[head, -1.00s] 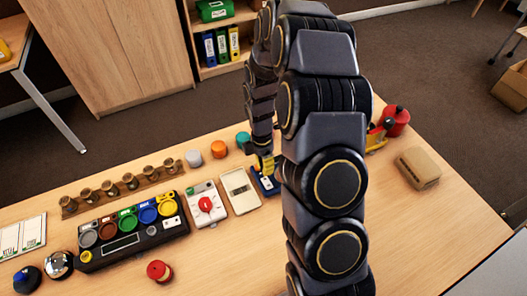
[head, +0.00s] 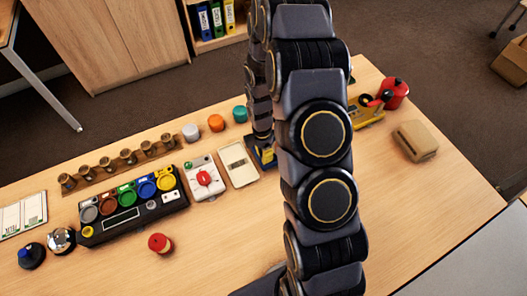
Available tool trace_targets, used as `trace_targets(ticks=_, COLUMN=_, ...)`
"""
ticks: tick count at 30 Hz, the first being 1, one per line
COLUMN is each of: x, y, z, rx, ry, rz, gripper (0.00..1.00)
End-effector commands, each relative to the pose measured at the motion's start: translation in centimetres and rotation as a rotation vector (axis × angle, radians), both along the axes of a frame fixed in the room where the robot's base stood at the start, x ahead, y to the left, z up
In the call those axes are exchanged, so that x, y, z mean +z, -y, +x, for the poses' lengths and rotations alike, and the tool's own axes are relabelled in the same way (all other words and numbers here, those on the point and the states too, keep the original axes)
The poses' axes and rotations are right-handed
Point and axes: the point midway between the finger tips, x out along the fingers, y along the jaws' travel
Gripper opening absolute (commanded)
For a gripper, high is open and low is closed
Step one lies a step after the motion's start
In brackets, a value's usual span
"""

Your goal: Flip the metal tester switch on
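Left of the gripper are the cream tray (head: 238,165), a white box with a red knob (head: 204,179) and a black sorter with coloured cups (head: 131,229). Orange (head: 216,123) and teal (head: 240,114) cylinders stand behind. A red-and-yellow device (head: 395,93) and tan block (head: 416,141) are right.

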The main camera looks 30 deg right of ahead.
Motion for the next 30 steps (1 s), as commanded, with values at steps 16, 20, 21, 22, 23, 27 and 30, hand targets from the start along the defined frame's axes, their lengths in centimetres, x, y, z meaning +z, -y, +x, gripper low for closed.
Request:
trace_targets(ticks=16, x=-0.8, y=-0.07, z=-0.87, rx=-0.001, ry=0.039, rz=0.005, gripper=0.0)
trace_targets(ticks=20, x=-0.85, y=-0.09, z=-0.96, rx=-0.001, ry=0.035, rz=0.006, gripper=0.0)
trace_targets(ticks=21, x=-0.85, y=-0.09, z=-0.99, rx=-0.001, ry=0.034, rz=0.006, gripper=0.0)
trace_targets(ticks=22, x=-0.86, y=-0.09, z=-1.02, rx=-0.001, ry=0.034, rz=0.006, gripper=0.0)
trace_targets(ticks=23, x=-0.87, y=-0.1, z=-1.04, rx=-0.001, ry=0.033, rz=0.006, gripper=0.0)
trace_targets(ticks=27, x=-0.9, y=-0.1, z=-1.14, rx=-0.001, ry=0.03, rz=0.006, gripper=0.0)
trace_targets(ticks=30, x=-0.93, y=-0.11, z=-1.2, rx=0.0, ry=0.028, rz=0.007, gripper=0.0)
